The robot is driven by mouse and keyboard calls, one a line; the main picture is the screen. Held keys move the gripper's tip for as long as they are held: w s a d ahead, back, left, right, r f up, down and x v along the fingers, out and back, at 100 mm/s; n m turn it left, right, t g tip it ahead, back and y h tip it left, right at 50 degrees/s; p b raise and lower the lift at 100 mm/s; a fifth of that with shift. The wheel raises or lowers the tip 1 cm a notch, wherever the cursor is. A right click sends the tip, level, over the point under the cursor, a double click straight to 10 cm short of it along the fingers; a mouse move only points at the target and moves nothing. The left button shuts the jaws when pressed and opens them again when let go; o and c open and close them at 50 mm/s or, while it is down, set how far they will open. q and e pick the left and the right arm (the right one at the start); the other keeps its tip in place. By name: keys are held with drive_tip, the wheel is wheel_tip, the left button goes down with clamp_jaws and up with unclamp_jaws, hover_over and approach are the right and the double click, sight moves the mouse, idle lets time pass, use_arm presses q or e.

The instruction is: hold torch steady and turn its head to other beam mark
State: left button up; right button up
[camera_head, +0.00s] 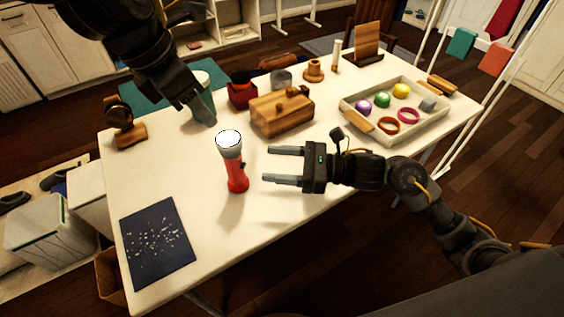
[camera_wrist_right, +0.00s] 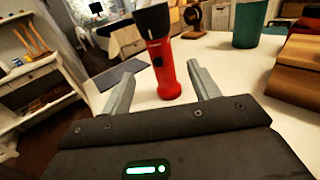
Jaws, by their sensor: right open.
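A torch (camera_head: 235,173) with a red body stands upright on the table, its dark head up and a pale lens on top. In the right wrist view the torch (camera_wrist_right: 168,70) shows in line with the gap between my right fingers, beyond the tips; its top is cut off. My right gripper (camera_head: 267,165) is open and empty, just right of the torch and apart from it. My left gripper (camera_head: 198,112) is up and left of the torch, by a teal cup; its finger gap is unclear. I cannot make out a beam mark.
A wooden box (camera_head: 283,117) and red container (camera_head: 242,95) stand behind the torch. A tray (camera_head: 434,128) with coloured balls and rings is at right. A dark speckled mat (camera_head: 157,240) lies at front left. The table (camera_head: 215,240) is clear around the torch's front.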

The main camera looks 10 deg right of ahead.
sight(234, 160)
drive_tip(key=x, duration=1)
drive_tip(key=shift+f, duration=0.1)
drive_tip(key=c, duration=1.2)
